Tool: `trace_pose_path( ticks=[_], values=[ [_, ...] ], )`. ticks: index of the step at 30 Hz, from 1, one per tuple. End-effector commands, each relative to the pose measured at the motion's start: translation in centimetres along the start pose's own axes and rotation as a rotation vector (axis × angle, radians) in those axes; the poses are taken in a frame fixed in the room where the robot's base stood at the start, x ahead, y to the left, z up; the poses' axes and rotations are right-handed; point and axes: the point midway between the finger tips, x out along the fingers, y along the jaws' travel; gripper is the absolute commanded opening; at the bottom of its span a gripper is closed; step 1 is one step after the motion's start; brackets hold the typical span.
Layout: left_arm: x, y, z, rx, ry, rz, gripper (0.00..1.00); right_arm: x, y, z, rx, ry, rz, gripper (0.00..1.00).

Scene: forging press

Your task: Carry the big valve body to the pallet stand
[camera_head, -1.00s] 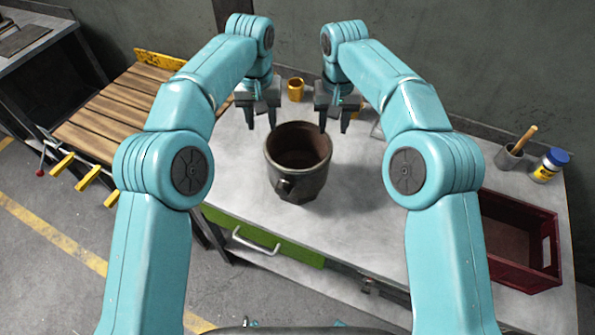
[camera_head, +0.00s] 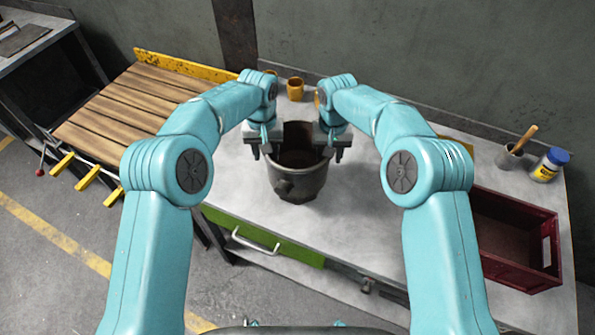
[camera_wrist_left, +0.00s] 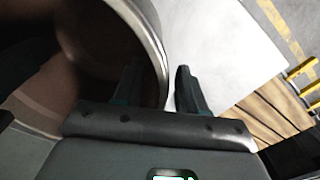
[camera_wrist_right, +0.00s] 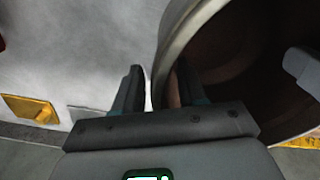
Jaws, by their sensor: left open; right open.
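The big valve body (camera_head: 297,187) is a dark, open-topped metal pot with a stub on its front, standing upright on the grey workbench. My left gripper (camera_head: 262,151) is at its left rim, open; in the left wrist view the rim (camera_wrist_left: 150,35) passes between the two fingers. My right gripper (camera_head: 334,152) is at the right rim, open; in the right wrist view the wall (camera_wrist_right: 172,50) runs between its fingers. Whether the fingers touch the metal cannot be told. The pallet stand (camera_head: 125,108), with wooden slats and yellow edges, is at the left, apart from the bench.
A dark red crate (camera_head: 515,278), a grey cup with a wooden handle (camera_head: 509,158) and a blue-lidded jar (camera_head: 550,165) stand on the bench's right side. Bare floor (camera_head: 60,270) lies at the front left.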

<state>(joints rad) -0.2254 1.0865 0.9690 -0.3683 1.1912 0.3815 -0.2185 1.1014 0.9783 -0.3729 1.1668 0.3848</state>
Motion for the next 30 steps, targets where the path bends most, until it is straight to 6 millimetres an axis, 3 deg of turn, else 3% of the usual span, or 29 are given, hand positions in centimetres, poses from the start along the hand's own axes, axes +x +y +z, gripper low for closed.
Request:
trace_pose_path(
  ticks=[2, 5, 6, 30],
  values=[
    [0.02, 0.01, 0.01, 0.000, -0.001, 0.000, 0.38, 0.01, 0.01, 0.01, 0.000, 0.000, 0.000, 0.38],
    [0.01, 0.00, 0.01, 0.000, -0.001, 0.000, 0.05, -0.01, 0.00, 0.01, 0.000, 0.000, 0.000, 0.05],
    [0.00, 0.01, 0.01, 0.000, -0.001, 0.000, 0.00, -0.01, 0.00, 0.01, 0.000, 0.000, 0.000, 0.00],
    [-0.07, 0.00, 0.04, 0.000, -0.002, 0.000, 0.00, -0.13, -0.01, 0.03, 0.000, -0.001, 0.000, 0.00]
  ],
)
